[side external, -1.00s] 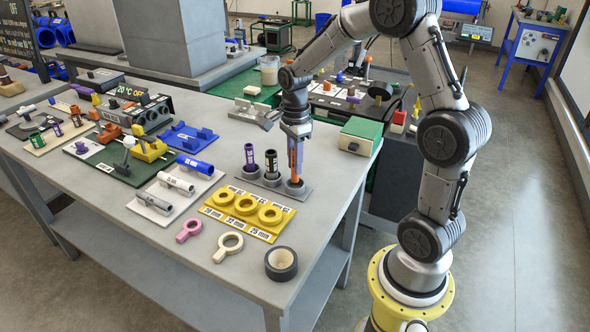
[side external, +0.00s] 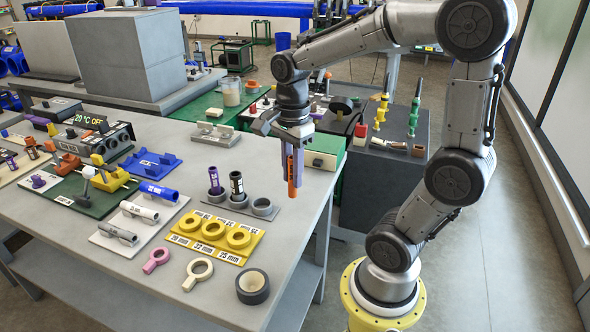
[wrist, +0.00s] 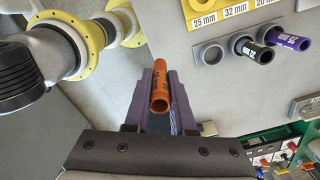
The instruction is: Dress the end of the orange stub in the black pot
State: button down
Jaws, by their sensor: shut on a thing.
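My gripper (side external: 292,160) is shut on the orange stub (side external: 291,180), which hangs upright below the purple fingers. It is at the right edge of the bench, right of the grey stub holder. In the wrist view, the orange stub (wrist: 159,98) lies between the two fingers (wrist: 160,85), its open end showing. The holder's right cup (side external: 262,207) is empty.
A purple stub (side external: 214,178) and a black stub (side external: 237,185) stand in the holder. A yellow ring tray (side external: 213,230), a pink ring (side external: 156,260) and a cream ring (side external: 197,274) lie on the bench.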

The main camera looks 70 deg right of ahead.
jog(key=w+a+f+n, duration=0.15)
jog(key=a+n, duration=0.25)
jog(key=a, duration=0.4)
jog(key=w+a+f+n, duration=0.15)
jog(key=a+n, duration=0.25)
jog(key=a, duration=0.5)
jog(key=shift+s+f, duration=0.25)
jog(key=shift+f, duration=1.2)
jog(key=shift+s+f, duration=0.2)
jog(key=shift+f, duration=1.2)
jog(key=shift+f, duration=1.4)
